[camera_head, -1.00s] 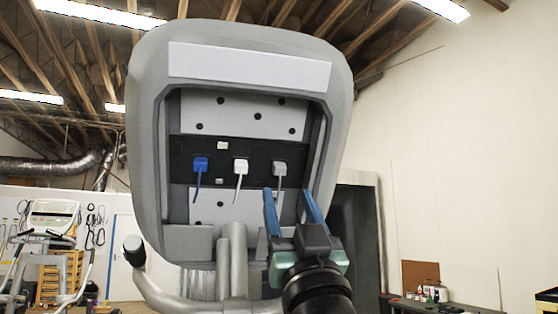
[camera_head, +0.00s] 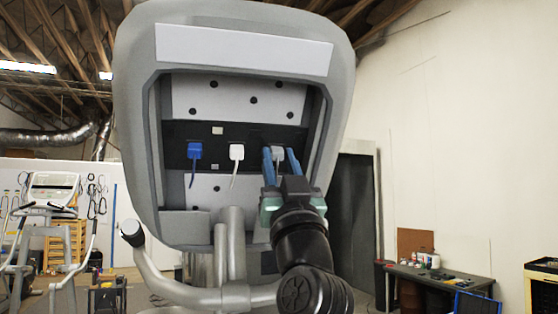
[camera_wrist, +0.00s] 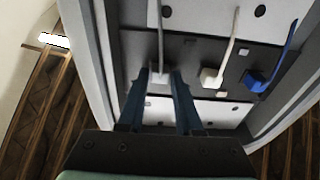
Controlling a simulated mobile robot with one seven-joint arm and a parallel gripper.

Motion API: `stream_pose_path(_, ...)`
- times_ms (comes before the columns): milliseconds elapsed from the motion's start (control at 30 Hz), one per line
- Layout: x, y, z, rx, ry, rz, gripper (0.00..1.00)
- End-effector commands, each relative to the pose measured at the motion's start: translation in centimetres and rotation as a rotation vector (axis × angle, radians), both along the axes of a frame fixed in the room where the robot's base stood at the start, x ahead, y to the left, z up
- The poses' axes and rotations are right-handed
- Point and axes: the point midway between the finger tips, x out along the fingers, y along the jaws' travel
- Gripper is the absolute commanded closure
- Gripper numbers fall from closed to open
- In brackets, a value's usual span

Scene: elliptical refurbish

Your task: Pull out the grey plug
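The grey plug (camera_head: 278,153) sits in the black strip inside the open back of the console, at the right end of a row of three plugs. My gripper (camera_head: 280,154) reaches up to it, with one blue finger on each side of the plug. In the wrist view the grey plug (camera_wrist: 160,77) and its grey cable show between the fingertips (camera_wrist: 160,76). The fingers are spread apart; contact with the plug is not clear. The fingers hide part of the plug and its cable in the head view.
The white plug (camera_head: 236,152) is just left of the grey one, and the blue plug (camera_head: 194,150) is farther left. The console's grey housing rim (camera_head: 335,120) is close on the right. A workbench (camera_head: 440,277) stands at the right, away from the console.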

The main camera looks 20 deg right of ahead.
Motion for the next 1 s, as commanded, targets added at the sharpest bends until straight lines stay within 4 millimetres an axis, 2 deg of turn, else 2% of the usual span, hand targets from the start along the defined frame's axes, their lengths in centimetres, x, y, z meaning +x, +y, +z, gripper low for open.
stream_pose_path(33, 0.01, 0.01, -0.02, 0.000, 0.000, 0.000, 0.77)
stream_pose_path(167, 0.01, 0.01, -0.04, 0.000, 0.001, 0.000, 1.00)
stream_pose_path(1000, 0.04, 0.00, -0.08, 0.000, 0.002, 0.000, 1.00)
